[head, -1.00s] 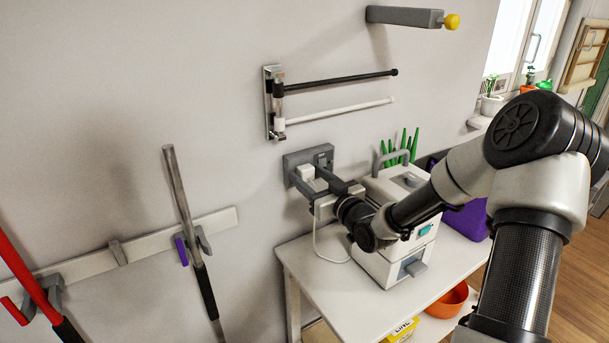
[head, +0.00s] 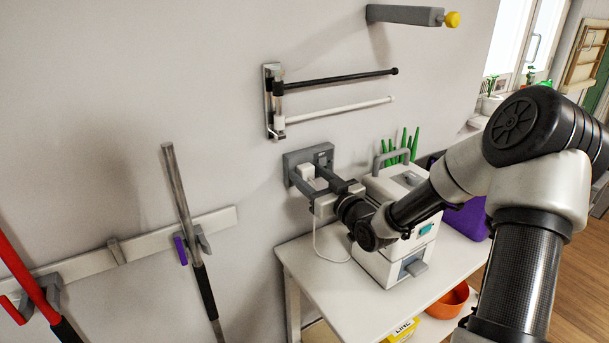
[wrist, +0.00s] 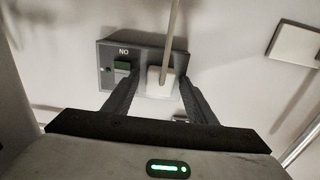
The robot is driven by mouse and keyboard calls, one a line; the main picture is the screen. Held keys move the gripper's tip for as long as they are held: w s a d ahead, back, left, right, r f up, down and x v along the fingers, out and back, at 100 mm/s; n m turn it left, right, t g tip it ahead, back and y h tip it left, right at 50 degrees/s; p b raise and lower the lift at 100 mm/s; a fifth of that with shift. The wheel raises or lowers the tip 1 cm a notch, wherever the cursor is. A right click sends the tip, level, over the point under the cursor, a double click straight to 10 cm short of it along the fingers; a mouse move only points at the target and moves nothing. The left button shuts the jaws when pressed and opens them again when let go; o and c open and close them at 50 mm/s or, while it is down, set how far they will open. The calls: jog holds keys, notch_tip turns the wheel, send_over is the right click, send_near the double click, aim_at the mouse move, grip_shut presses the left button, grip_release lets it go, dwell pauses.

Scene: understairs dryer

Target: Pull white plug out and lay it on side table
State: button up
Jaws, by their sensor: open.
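The white plug (head: 307,171) sits in the grey wall socket plate (head: 292,160) above the side table. In the wrist view the plug (wrist: 160,82) lies between my finger tips, with its cord running up across the picture. My gripper (head: 312,183) is open, its two fingers reaching to the plate around the plug. In the wrist view both fingers of my gripper (wrist: 158,95) show a gap on each side of the plug. The white side table (head: 316,271) stands below, its front left part bare.
A white and grey box-shaped appliance (head: 395,225) with a handle stands on the table, right beside my wrist. A black bar (head: 340,80) and a white bar (head: 340,111) stick out above the socket. An orange bowl (head: 448,300) is on the lower shelf.

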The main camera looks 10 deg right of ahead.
grip_shut()
jog(key=v, duration=0.6)
dwell(1.2)
dwell(0.4)
jog(key=v, duration=1.2)
jog(key=shift+s+a+p, duration=0.15)
jog(key=shift+a+p, duration=0.25)
jog(key=shift+p, duration=0.05)
jog(key=shift+s+d, duration=0.2)
jog(key=shift+s, duration=0.45)
